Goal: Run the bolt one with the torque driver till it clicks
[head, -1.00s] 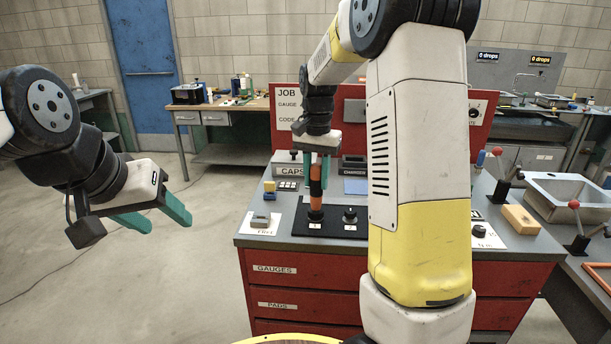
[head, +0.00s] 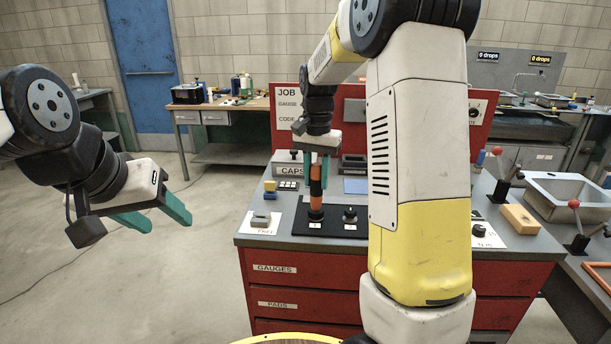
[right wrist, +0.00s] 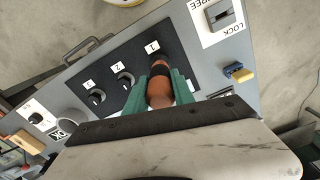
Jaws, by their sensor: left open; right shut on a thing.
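The torque driver (head: 316,181), orange and black, stands upright over the leftmost bolt position on the black plate (head: 300,228). My right gripper (head: 317,168) is shut on its upper part. In the right wrist view the driver (right wrist: 160,88) sits between the green fingers (right wrist: 165,84), its lower end at the position labelled 1; the bolt under it is hidden. A second bolt position (head: 350,215) shows to its right, and position 3 (right wrist: 96,96) shows in the right wrist view. My left gripper (head: 165,215) is open and empty, off the bench to the left.
A grey block (head: 261,219) sits on a white card left of the plate, with a yellow and blue block (head: 270,188) behind it. A red job board (head: 350,112) stands behind. My right arm hides the bench's middle right.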

